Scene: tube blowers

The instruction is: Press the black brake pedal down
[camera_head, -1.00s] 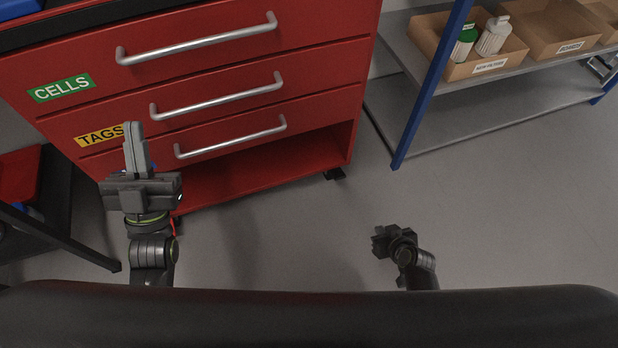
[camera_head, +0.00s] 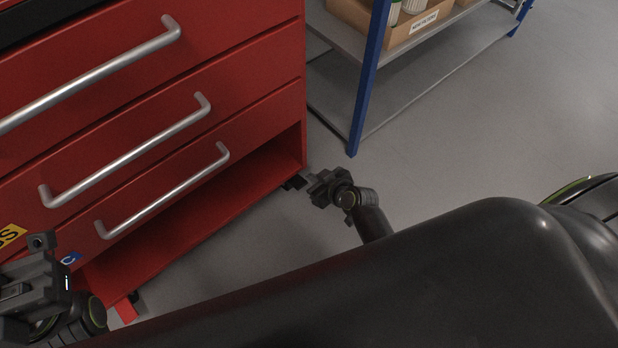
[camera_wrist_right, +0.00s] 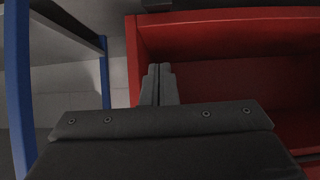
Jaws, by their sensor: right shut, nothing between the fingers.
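A small black part (camera_head: 292,183), which looks like the brake pedal at a caster, sits low at the near right corner of the red cabinet (camera_head: 290,150). My right gripper (camera_head: 308,184) is just right of it, low near the floor. Whether they touch I cannot tell. In the right wrist view its fingers (camera_wrist_right: 158,84) are together and empty, pointing toward the red cabinet's open bottom space (camera_wrist_right: 220,85); the pedal does not show there. My left gripper (camera_head: 42,242) is at the lower left, in front of the cabinet; its finger gap is not clear.
Several drawers with silver handles (camera_head: 130,150) face me. A shelf with a blue post (camera_head: 368,90) and a cardboard box (camera_head: 400,35) stands behind at the right. Grey floor (camera_head: 450,150) is free to the right.

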